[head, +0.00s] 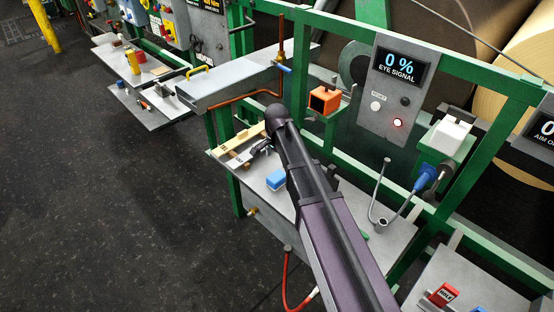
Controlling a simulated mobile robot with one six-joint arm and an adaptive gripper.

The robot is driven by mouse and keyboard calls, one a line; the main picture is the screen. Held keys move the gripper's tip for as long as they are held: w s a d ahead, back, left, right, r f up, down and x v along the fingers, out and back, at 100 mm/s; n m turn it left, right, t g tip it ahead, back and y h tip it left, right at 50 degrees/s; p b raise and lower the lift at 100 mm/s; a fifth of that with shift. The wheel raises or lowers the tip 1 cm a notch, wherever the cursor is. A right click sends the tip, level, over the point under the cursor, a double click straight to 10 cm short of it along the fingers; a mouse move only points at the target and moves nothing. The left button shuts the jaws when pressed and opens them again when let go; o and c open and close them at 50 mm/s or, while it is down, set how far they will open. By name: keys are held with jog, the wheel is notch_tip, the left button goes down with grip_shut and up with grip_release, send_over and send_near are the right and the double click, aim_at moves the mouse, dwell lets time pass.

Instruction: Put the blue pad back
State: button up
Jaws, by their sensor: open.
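The blue pad (275,179) is a small block with a paler lower part. It lies on the grey bench top (300,228), just left of my arm. My gripper (260,148) is small and dark in this view, over the back left of the bench. It is open, and the pad sits apart from it, nearer the front. My arm crosses the bench and hides part of its middle. I cannot tell how far above the surface the fingers are.
Pale wooden strips (236,156) lie at the bench's back left corner, close to my gripper. An orange box (324,100) and an eye signal panel (392,92) are on the green frame behind. A bent grey tube (377,200) stands right of my arm.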

jog(key=shift+r+p, duration=0.45)
jog(key=shift+r, duration=0.2)
dwell(0.3)
jog(key=s+d+n, duration=0.9)
jog(key=s+d, duration=0.8)
jog(key=s, duration=0.1)
jog(key=shift+d, duration=0.2)
jog(key=shift+s, duration=0.1)
